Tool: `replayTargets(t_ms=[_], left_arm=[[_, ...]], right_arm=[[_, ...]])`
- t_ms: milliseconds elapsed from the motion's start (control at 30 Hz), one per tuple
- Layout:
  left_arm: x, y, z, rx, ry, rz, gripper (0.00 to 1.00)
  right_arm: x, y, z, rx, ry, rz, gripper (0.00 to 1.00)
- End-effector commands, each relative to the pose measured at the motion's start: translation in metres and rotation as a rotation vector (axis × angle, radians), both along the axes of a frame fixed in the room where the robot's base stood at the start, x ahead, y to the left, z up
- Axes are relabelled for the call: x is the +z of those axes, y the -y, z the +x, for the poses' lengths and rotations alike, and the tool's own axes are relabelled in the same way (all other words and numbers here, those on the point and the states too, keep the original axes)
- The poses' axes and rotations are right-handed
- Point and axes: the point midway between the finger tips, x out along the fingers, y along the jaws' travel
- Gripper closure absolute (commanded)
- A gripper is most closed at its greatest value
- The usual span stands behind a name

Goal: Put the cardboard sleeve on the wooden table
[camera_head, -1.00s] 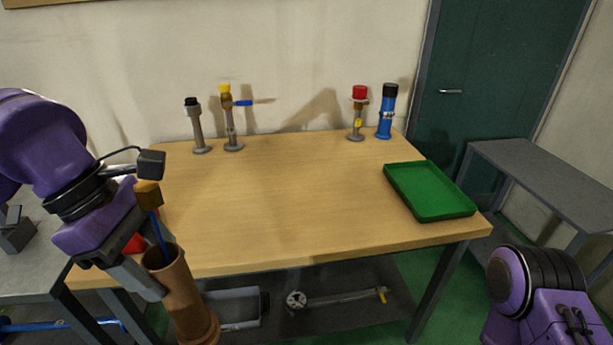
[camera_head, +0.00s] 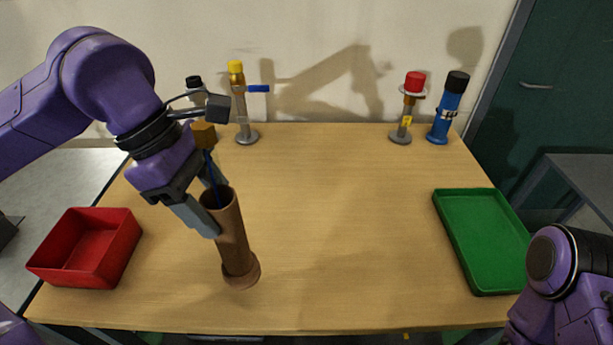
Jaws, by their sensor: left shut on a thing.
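The cardboard sleeve is a brown open tube (camera_head: 233,240) with a wider foot, a little tilted. A thin blue rod with an orange-brown block on top (camera_head: 204,135) shows at its mouth. My left gripper (camera_head: 212,207) is shut on the sleeve near its upper end. The sleeve is over the left front part of the wooden table (camera_head: 330,220). I cannot tell whether its foot touches the top. My right arm shows at the lower right, but its gripper is out of view.
A red box (camera_head: 88,248) stands at the table's left front, and a green tray (camera_head: 484,240) lies at the right. Several valve-like fittings stand along the back, among them a blue one (camera_head: 447,108). The table's middle is clear.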

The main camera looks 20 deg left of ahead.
Motion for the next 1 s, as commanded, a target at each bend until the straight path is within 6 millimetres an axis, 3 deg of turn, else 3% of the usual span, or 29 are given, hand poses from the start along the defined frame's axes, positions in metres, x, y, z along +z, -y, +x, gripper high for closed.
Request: replayTargets(t_ms=[33, 100, 267, 467, 700, 900, 1000], left_arm=[[0.017, 0.006, 0.000, 0.027, 0.005, 0.008, 0.97], [0.022, 0.014, 0.001, 0.080, 0.005, 0.006, 0.97], [0.020, 0.025, 0.006, 0.159, -0.001, -0.002, 0.97], [0.002, 0.035, 0.039, 0.165, -0.006, 0.001, 0.97], [-0.025, 0.052, 0.093, 0.163, -0.008, 0.001, 0.97], [-0.065, 0.061, 0.122, 0.162, -0.005, -0.002, 0.97], [-0.074, 0.063, 0.130, 0.163, -0.003, -0.004, 0.97]], right_arm=[[0.022, 0.000, 0.000, 0.000, 0.000, 0.000, 0.57], [0.034, 0.000, 0.000, 0.000, 0.000, 0.000, 0.57], [0.045, 0.000, 0.000, 0.000, 0.000, 0.000, 0.57], [0.049, 0.000, 0.000, 0.000, 0.000, 0.000, 0.57], [0.065, 0.000, 0.000, 0.000, 0.000, 0.000, 0.57], [0.071, 0.000, 0.000, 0.000, 0.000, 0.000, 0.57], [0.073, 0.000, 0.000, 0.000, 0.000, 0.000, 0.57]])
